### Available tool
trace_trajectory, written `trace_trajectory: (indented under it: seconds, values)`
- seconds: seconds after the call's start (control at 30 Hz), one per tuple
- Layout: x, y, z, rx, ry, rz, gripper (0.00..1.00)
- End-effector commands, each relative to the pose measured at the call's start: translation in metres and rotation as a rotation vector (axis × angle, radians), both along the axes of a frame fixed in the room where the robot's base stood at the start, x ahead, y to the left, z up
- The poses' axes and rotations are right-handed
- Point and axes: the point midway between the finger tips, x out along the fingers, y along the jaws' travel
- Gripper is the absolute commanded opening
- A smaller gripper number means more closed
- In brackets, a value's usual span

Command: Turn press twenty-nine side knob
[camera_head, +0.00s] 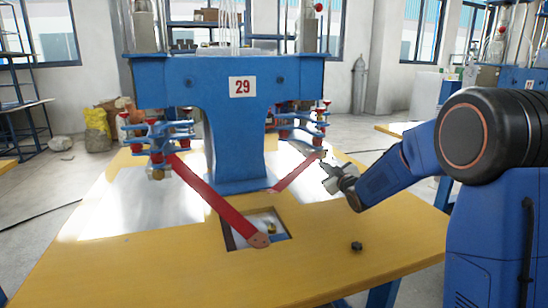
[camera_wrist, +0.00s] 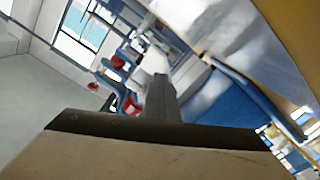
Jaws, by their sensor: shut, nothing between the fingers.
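Press twenty-nine (camera_head: 236,125) is a blue frame with a white plate reading 29. Red-topped knobs show on its left clamp (camera_head: 160,138) and right clamp (camera_head: 300,130). A small black knob-like piece (camera_head: 357,246) sits on the yellow table near its front edge. I cannot tell which of these is the side knob. My gripper (camera_head: 326,168) is shut and empty, just below and right of the right clamp. In the wrist view, the dark fingers (camera_wrist: 161,98) point toward blue brackets with red knobs (camera_wrist: 118,61); contact cannot be told.
The yellow table (camera_head: 140,270) has a square opening (camera_head: 280,222) and two red arms (camera_head: 215,205) across it. Its front right is mostly clear. Another press (camera_head: 515,78) stands at the far right. Sacks (camera_head: 97,122) lie on the floor at the back left.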

Motion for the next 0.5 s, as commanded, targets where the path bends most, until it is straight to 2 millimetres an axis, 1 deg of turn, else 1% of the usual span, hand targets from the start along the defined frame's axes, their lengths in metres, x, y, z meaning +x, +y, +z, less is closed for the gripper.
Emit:
trace_trajectory:
  seconds: [0.5]
  values:
    - [0.0027, -0.0074, 0.0043, 0.001, -0.004, 0.0, 0.0]
